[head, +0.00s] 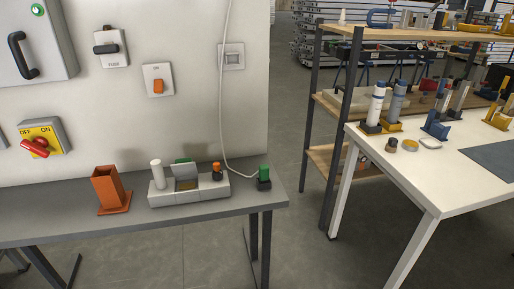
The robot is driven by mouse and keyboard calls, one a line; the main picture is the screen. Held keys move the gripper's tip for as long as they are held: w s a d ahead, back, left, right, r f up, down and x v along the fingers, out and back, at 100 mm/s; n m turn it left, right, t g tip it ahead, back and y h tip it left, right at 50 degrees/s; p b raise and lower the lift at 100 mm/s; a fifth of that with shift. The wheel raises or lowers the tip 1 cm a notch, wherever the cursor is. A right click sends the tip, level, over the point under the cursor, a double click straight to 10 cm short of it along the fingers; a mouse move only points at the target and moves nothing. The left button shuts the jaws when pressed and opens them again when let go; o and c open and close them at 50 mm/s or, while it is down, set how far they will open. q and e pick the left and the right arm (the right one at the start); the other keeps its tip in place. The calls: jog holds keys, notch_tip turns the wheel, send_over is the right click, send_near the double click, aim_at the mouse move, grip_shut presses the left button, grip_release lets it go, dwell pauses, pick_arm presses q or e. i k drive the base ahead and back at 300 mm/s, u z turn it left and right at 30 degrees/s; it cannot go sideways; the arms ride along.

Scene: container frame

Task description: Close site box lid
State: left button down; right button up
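A low light-grey box (190,197) stands on the grey bench against the wall. A small grey flap (185,171) is tilted up at its middle, with something green behind it; this may be the lid, but I cannot tell for sure. A white cylinder (156,174) stands upright at the box's left end. An orange and black piece (216,170) stands toward its right end. A grey wall cabinet (45,60) with a black handle is at the upper left; its door looks shut. Neither of my grippers is in view.
An orange square holder (107,190) stands left of the box. A green and black plug-like piece (264,178) sits at the grey bench's (60,217) right end, below a hanging white cable (222,110). A white table (430,185) and a shelf rack (335,105) are at right.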

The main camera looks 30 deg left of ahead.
aim_at(184, 169)
jog(key=z, duration=0.55)
jog(key=i, duration=1.25)
jog(key=u, duration=1.2)
